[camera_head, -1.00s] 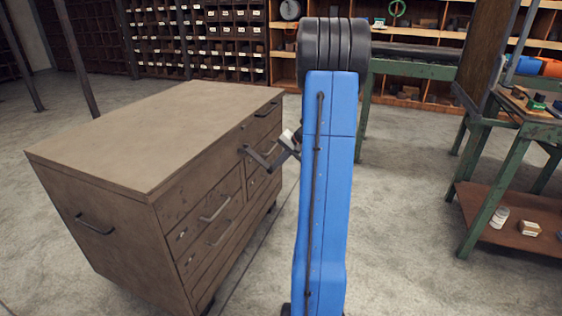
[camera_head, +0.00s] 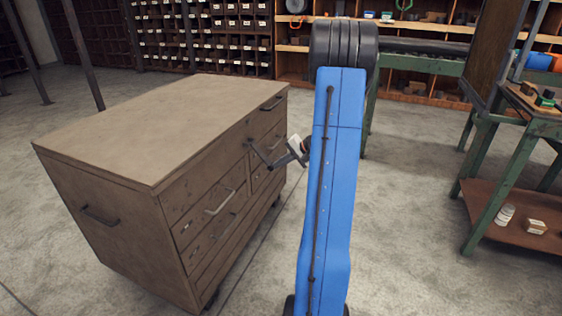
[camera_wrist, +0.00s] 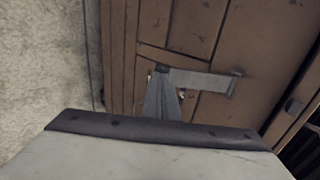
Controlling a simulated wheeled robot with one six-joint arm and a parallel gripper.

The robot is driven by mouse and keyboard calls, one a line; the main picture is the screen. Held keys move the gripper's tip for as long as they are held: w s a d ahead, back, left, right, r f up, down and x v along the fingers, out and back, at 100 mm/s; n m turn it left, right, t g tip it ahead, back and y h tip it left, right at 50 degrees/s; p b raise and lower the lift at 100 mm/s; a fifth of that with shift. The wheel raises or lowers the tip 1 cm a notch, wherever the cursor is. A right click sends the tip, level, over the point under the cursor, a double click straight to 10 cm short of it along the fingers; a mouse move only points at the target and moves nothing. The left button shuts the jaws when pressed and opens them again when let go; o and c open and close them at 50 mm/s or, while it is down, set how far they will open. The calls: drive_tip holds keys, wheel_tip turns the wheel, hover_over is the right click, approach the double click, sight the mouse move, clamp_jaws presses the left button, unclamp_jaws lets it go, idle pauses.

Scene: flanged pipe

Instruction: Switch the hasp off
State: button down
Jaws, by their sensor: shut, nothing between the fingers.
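The brown drawer cabinet (camera_head: 110,172) stands at left. A dark grey bar, seemingly the hasp (camera_head: 259,152), sticks out from its front near the upper middle. In the wrist view the hasp (camera_wrist: 203,79) is a flat grey bar across the brown front, with a dark bent right end. My gripper (camera_head: 279,162) is at the bar's outer end. In the wrist view my gripper (camera_wrist: 163,80) is shut, its grey fingers at the bar's left end. They look close to or touching it; I cannot tell which. My blue arm hides part of the floor behind it.
Drawer handles (camera_head: 220,202) stick out from the cabinet front. A green-framed bench (camera_head: 486,175) stands at right with a lower shelf holding a white jar (camera_head: 505,215) and a small box (camera_head: 536,227). Shelves (camera_head: 225,38) line the back. Floor (camera_head: 400,215) between cabinet and bench is clear.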

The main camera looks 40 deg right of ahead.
drive_tip(key=w+f+t, duration=0.1)
drive_tip(key=f+t+y, duration=0.1)
drive_tip(key=w+a+f+t, duration=0.1)
drive_tip(key=f, duration=0.1)
drive_tip(key=shift+w+t+y, duration=0.3)
drive_tip(key=shift+w+y, duration=0.05)
drive_tip(key=shift+y, duration=0.05)
drive_tip(key=shift+w+a+f+t+y, duration=0.15)
drive_tip(key=shift+w+a+f+t, duration=0.3)
drive_tip(key=shift+w, duration=0.3)
drive_tip(key=shift+w+a+f+t+y, duration=0.1)
drive_tip(key=shift+w+a+f+t, duration=0.1)
drive_tip(key=shift+w+f+t, duration=0.45)
drive_tip(key=shift+w+a+f+t+y, duration=0.15)
drive_tip(key=shift+w+a+t, duration=0.25)
drive_tip(key=shift+w, duration=0.6)
